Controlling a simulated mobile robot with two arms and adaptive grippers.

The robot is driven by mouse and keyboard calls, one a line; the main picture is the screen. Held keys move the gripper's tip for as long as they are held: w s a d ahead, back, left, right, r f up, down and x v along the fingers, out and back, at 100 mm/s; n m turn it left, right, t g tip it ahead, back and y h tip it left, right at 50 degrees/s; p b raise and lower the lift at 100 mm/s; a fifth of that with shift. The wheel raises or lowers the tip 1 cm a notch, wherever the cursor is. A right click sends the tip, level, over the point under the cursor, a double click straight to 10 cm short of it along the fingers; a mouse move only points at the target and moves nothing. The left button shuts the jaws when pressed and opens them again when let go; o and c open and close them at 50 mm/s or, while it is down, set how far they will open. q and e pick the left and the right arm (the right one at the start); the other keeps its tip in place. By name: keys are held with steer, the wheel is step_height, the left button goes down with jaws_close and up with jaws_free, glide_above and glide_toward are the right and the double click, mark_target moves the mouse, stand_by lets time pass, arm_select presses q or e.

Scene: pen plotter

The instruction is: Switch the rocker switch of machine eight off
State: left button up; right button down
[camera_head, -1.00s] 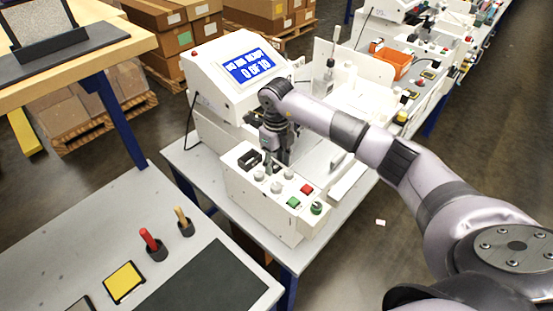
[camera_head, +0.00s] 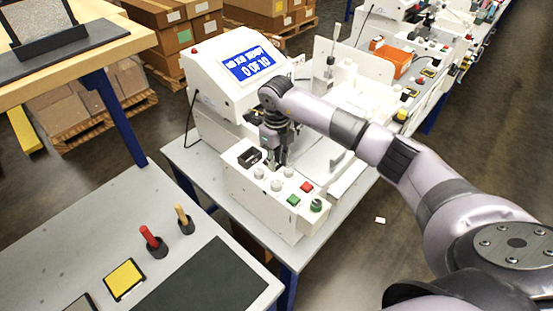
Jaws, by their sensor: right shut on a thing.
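The machine (camera_head: 222,77), white with a lit blue screen (camera_head: 249,66), stands on a grey table at the centre. Its front control box (camera_head: 262,205) carries a black rocker switch (camera_head: 249,157), several white knobs, red and green buttons and a green-topped knob. I cannot read a machine number. My right gripper (camera_head: 277,163) points down behind the knobs, just right of the rocker switch. Its fingers are together, and what is between them is hidden. I cannot tell which way the rocker is tipped. My left gripper is out of view.
More machines stand in a row at the upper right, with an orange bin (camera_head: 396,63). A side table (camera_head: 60,235) at the lower left holds a red-handled tool (camera_head: 150,238), a wooden-handled tool (camera_head: 182,215) and a yellow pad (camera_head: 124,279). Boxes stand behind.

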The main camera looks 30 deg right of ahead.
steer(key=g+b, duration=0.1)
steer(key=g+h+b, duration=0.1)
steer(key=b, duration=0.1)
steer(key=shift+w+a+g+b, duration=0.15)
steer(key=shift+w+g+b, duration=0.15)
steer(key=shift+w, duration=0.1)
steer(key=shift+r+g+b, duration=0.15)
steer(key=shift+g+b, duration=0.3)
steer(key=shift+g, duration=0.05)
steer(key=shift+r, duration=0.1)
steer(key=c, duration=1.4)
jaws_free()
steer(key=v, duration=1.2)
